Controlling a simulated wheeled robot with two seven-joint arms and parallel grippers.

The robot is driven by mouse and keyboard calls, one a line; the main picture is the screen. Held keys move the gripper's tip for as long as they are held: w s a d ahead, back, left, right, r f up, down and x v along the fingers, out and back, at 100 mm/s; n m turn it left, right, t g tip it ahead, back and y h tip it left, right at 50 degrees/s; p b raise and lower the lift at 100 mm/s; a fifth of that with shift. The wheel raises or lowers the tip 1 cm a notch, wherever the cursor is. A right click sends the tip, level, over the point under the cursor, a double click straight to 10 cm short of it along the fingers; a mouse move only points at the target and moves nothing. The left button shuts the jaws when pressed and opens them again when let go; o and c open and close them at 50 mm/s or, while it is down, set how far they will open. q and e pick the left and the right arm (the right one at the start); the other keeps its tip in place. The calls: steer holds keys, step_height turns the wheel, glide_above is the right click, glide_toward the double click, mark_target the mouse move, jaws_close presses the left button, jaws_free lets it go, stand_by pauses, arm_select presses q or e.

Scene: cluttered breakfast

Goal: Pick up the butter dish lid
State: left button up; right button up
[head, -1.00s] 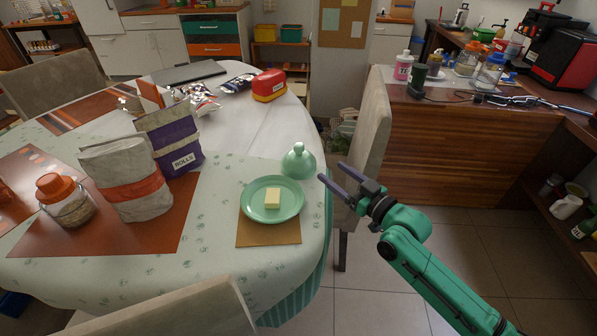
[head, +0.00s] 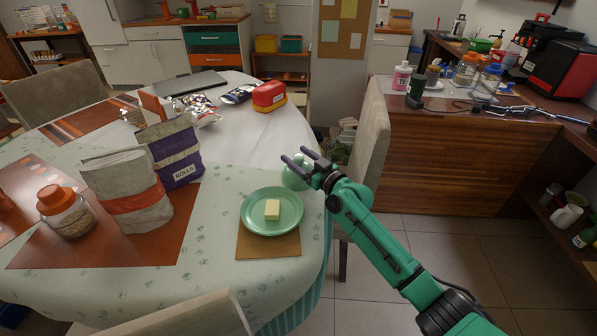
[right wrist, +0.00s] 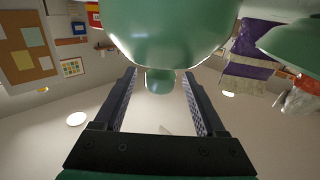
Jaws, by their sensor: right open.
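The green domed butter dish lid (head: 293,179) sits on the table just behind the green plate, partly hidden by my right gripper (head: 295,155). The green dish plate (head: 252,222) holds a pale yellow block of butter (head: 272,210). In the right wrist view the lid's dome (right wrist: 165,30) fills the top, and its round knob (right wrist: 160,82) shows between the open fingers, with a gap on each side. My right gripper is open and holds nothing. My left gripper is not in view.
The plate is on a brown mat (head: 267,246). A purple rolls bag (head: 172,152), a beige bag (head: 126,190) and an orange-lidded jar (head: 66,212) stand to the left. A red and yellow box (head: 269,97) is farther back. A chair back (head: 367,150) is close on the right.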

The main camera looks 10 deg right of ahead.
jaws_close()
steer(key=shift+s, duration=0.1)
stand_by(1.2)
